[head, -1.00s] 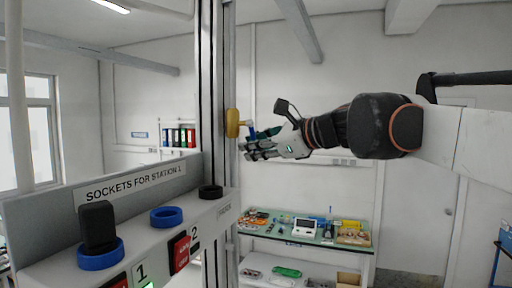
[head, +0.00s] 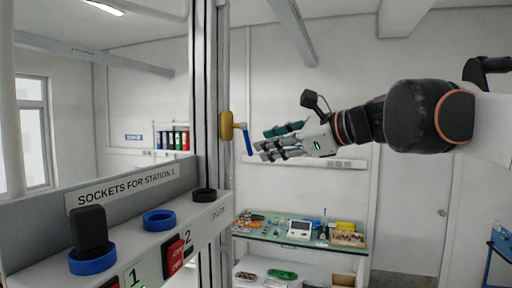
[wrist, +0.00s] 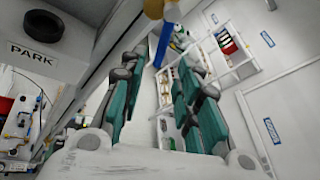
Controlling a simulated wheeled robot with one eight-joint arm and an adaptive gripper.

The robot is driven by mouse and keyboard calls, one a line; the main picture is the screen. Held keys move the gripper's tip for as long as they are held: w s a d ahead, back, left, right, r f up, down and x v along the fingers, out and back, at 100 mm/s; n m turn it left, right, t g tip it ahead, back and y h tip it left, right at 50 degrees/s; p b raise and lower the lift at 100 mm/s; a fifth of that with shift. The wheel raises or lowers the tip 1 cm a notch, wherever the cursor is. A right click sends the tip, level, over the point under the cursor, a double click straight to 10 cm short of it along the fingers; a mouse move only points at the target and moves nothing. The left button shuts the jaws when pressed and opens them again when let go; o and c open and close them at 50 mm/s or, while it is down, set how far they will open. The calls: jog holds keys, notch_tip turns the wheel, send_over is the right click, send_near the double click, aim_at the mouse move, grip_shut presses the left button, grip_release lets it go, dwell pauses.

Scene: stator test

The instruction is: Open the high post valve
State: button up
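The valve (head: 226,126) is a yellow body fixed high on the grey metal post (head: 206,90), with a blue lever (head: 247,140) on its right side that slants downward in the head view. In the wrist view the blue lever (wrist: 163,44) and part of the yellow valve (wrist: 154,8) show at the top, beyond the fingertips. My gripper (head: 262,143) is open and empty, with green pads on its fingers. It is just right of the lever in the head view, apparently apart from it. In the wrist view the lever lies in line with the gap between the fingers.
A sloped socket panel (head: 130,187) stands at the lower left, with blue rings, a black ring and red switches. A green-topped workbench (head: 270,237) with several items stands behind. The space right of the post is open.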

jog(key=shift+s+d+r, duration=0.1)
jog(key=shift+s+d, duration=0.2)
jog(key=shift+c, duration=0.5)
jog(key=shift+w, duration=0.1)
jog(key=c, duration=0.5)
jog(key=shift+w+d+n, duration=0.1)
jog(key=shift+w+n, duration=0.05)
jog(key=shift+n, duration=0.25)
grip_shut()
jog(key=w+d+r+n+g+y+b, duration=0.1)
jog(key=w+d+n+g+y+b, duration=0.3)
jog(key=n, duration=0.7)
jog(key=w+d+r+n+g+y, duration=0.1)
jog(key=w+d+n, duration=0.3)
jog(key=n, duration=0.7)
jog(key=s+a+f+p, duration=0.1)
jog(key=a+f+p, duration=0.1)
jog(key=a, duration=0.8)
jog(key=shift+s+a+t+y+p, duration=0.15)
jog(key=shift+s+t+y+p, duration=0.15)
jog(key=shift+p, duration=0.2)
